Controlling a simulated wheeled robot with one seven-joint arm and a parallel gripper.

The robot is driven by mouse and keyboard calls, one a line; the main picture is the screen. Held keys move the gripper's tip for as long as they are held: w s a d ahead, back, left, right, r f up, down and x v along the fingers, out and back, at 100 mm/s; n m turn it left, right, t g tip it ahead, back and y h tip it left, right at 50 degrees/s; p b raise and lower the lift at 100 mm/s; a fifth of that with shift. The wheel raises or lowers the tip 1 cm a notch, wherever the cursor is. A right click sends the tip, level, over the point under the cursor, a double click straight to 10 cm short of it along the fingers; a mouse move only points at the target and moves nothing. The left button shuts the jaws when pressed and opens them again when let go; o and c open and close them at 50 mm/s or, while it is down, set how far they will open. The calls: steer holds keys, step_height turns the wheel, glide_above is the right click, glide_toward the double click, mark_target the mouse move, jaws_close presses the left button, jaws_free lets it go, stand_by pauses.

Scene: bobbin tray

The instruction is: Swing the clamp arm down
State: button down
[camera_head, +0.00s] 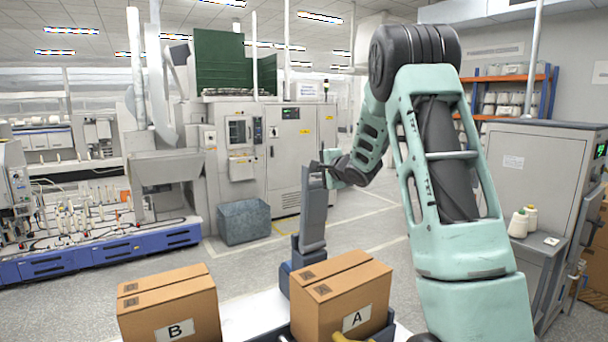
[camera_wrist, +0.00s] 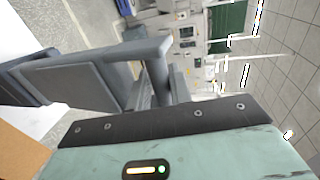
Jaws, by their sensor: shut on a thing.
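The clamp arm (camera_head: 313,220) is a long grey-blue bar. It stands upright behind the box marked A, rising from a dark blue base (camera_head: 308,257). Its upper end has an open frame with a crossbar. My gripper (camera_head: 322,167) reaches in from the right at that upper end and is shut on it. In the wrist view the clamp arm (camera_wrist: 75,88) runs off to the left. My gripper's fingers (camera_wrist: 158,80) are around the grey bar at its end; the exact contact is partly hidden.
Cardboard box A (camera_head: 340,295) stands just in front of the clamp arm's base. Cardboard box B (camera_head: 170,305) stands to its left on the white surface (camera_head: 250,313). A yellow item (camera_head: 345,338) shows partly at the bottom edge.

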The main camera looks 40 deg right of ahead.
steer(key=shift+s+a+f+p, duration=0.1)
steer(key=shift+s+a+f, duration=0.2)
steer(key=shift+s, duration=0.5)
steer(key=shift+s+a+f+p, duration=0.15)
steer(key=shift+s+f, duration=0.1)
steer(key=shift+s, duration=0.6)
steer(key=shift+s+a+f+p, duration=0.1)
steer(key=shift+s+a+f, duration=0.2)
steer(key=shift+s, duration=0.5)
steer(key=c, duration=1.4)
jaws_free()
steer(key=shift+w+d, duration=0.1)
steer(key=shift+o, duration=0.2)
steer(key=s+a+f, duration=0.1)
steer(key=s+a, duration=0.1)
steer(key=s, duration=0.6)
steer(key=s+a+f+p, duration=0.1)
steer(key=s+a, duration=0.1)
steer(key=s, duration=0.6)
steer(key=shift+s+f, duration=0.2)
steer(key=shift+s, duration=0.15)
steer(key=shift+w+d, duration=0.1)
steer(key=shift+w, duration=0.05)
